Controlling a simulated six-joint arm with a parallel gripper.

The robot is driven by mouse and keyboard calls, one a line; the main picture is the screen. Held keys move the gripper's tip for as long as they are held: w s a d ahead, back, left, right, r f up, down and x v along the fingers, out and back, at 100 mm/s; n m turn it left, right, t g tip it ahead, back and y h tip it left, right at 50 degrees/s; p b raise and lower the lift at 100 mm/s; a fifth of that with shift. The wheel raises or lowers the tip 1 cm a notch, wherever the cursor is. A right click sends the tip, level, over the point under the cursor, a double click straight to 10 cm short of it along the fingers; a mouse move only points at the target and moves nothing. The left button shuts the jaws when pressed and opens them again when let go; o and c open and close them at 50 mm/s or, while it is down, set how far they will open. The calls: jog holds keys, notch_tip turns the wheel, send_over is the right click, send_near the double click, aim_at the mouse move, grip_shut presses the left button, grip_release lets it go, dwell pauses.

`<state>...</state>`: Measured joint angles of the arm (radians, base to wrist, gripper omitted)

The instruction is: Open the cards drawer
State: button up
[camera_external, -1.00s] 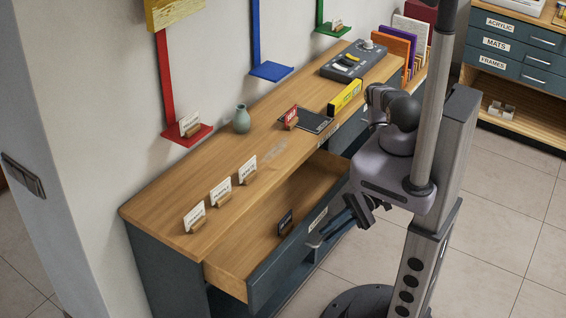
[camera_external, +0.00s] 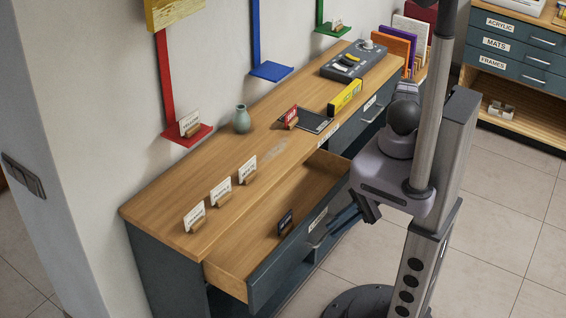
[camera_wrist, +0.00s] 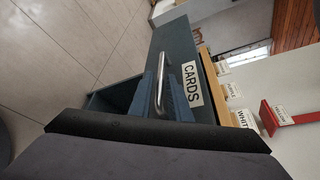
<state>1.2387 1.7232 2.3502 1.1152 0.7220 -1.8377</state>
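The cards drawer (camera_external: 285,262) is a dark blue-grey front with a wooden box, and it stands pulled well out of the wooden-topped cabinet. Its front bears a white CARDS label, clear in the wrist view (camera_wrist: 192,84). A metal bar handle (camera_wrist: 161,86) shows on the drawer front in the wrist view. My gripper (camera_external: 338,224) is in front of the drawer, by the handle. Its two blue fingers show in the wrist view (camera_wrist: 160,98), spread apart with the handle seen between them. They look clear of the bar. A small dark card (camera_external: 285,222) stands inside the drawer.
The cabinet top (camera_external: 165,210) carries white card stands, a green vase (camera_external: 241,119), a red card and a yellow box (camera_external: 345,96). Another closed drawer (camera_external: 370,115) lies farther along. Open tiled floor lies in front.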

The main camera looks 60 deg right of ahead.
jog(key=shift+b+v, duration=0.6)
jog(key=shift+v, duration=1.65)
jog(key=shift+f, duration=0.1)
